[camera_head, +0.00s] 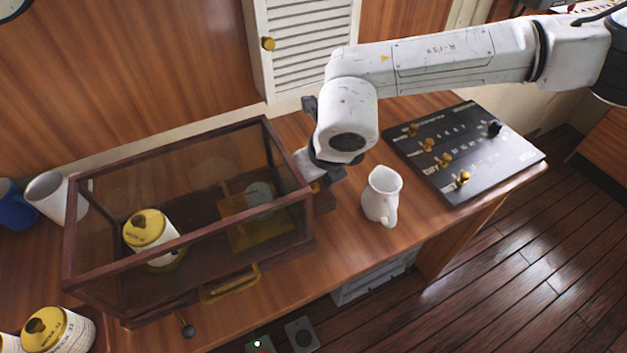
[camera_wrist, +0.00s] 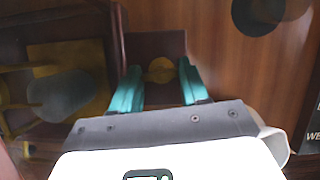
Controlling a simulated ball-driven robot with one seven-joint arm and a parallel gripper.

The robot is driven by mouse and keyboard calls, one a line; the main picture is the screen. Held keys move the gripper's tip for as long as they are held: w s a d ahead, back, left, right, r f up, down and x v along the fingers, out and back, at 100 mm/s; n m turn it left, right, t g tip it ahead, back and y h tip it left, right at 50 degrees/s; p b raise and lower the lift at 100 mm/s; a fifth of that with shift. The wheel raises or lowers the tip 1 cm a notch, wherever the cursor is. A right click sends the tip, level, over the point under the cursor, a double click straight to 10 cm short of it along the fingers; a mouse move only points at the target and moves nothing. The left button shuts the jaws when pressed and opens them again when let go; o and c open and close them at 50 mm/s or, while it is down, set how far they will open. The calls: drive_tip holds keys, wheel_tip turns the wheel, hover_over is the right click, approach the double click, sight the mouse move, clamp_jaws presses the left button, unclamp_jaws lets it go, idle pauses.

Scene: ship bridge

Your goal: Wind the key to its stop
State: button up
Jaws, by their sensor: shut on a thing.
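The key (camera_wrist: 161,71) is a small brass piece on a dark mount at the right end of a glass case (camera_head: 185,215) with a dark wooden frame. My gripper (camera_wrist: 161,66) reaches down at that end, and its two teal fingers stand on either side of the key in the wrist view, shut on it. In the head view my wrist hides most of the key. Inside the case are a brass mechanism with a pale disc (camera_head: 260,196) and a yellow-lidded can (camera_head: 150,238). The key's turn angle is not clear.
A white jug (camera_head: 382,196) stands close to the right of my gripper. A black panel with brass knobs (camera_head: 463,150) lies further right. A louvred cabinet door (camera_head: 300,45) is behind. A white mug (camera_head: 47,191) and more cans (camera_head: 58,330) are at the left.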

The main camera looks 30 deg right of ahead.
idle(0.3)
drive_tip(key=o, duration=1.1)
drive_tip(key=shift+c, duration=0.2)
drive_tip(key=b+v, duration=0.1)
drive_tip(key=v, duration=0.9)
drive_tip(key=shift+r+b, duration=0.3)
drive_tip(key=shift+r, duration=0.05)
drive_tip(key=shift+s, duration=0.15)
drive_tip(key=shift+c, duration=0.3)
